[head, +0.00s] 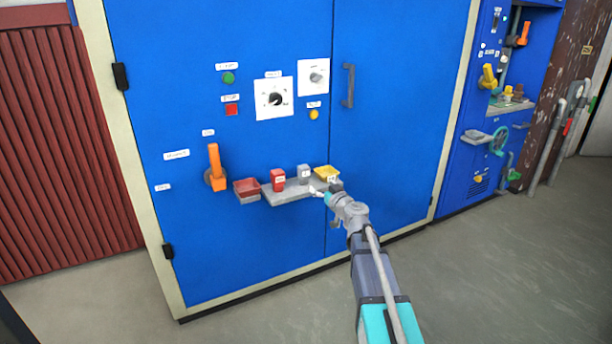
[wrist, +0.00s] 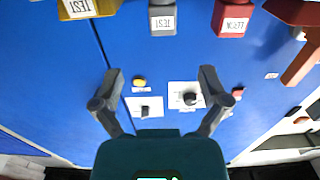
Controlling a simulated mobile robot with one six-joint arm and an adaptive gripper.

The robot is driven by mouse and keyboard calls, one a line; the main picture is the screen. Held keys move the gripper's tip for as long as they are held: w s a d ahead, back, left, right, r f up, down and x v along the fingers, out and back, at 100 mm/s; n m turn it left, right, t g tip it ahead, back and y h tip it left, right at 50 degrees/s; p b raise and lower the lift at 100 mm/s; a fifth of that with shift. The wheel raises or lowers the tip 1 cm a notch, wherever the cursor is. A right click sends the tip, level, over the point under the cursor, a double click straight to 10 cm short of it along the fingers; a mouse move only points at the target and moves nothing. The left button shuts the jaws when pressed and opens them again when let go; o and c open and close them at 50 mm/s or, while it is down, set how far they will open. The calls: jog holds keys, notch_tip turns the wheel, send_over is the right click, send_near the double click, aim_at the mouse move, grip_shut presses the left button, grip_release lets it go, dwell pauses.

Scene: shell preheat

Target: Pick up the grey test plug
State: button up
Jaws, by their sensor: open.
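In the wrist view the grey plug (wrist: 162,14) is at the top middle with a white TEST label. My gripper (head: 322,191) is at the shelf's right front, just right of and below the plug. In the wrist view my gripper (wrist: 160,74) has its fingers spread with nothing between them. The plug lies beyond the fingertips, roughly centred between them and apart from them.
A dark red tray (head: 247,187) and an orange lever (head: 216,168) are further left. Knobs (head: 274,98) sit on the blue door above. The floor in front is clear.

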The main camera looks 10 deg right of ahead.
aim_at(306, 172)
jog(key=x, duration=0.7)
jog(key=shift+w+a, duration=0.15)
jog(key=shift+w, duration=0.25)
jog(key=shift+w, duration=0.1)
jog(key=shift+x, duration=2.55)
jog(key=shift+a+f, duration=0.15)
jog(key=c, duration=1.3)
jog(key=shift+o, duration=0.2)
jog(key=shift+r, duration=0.2)
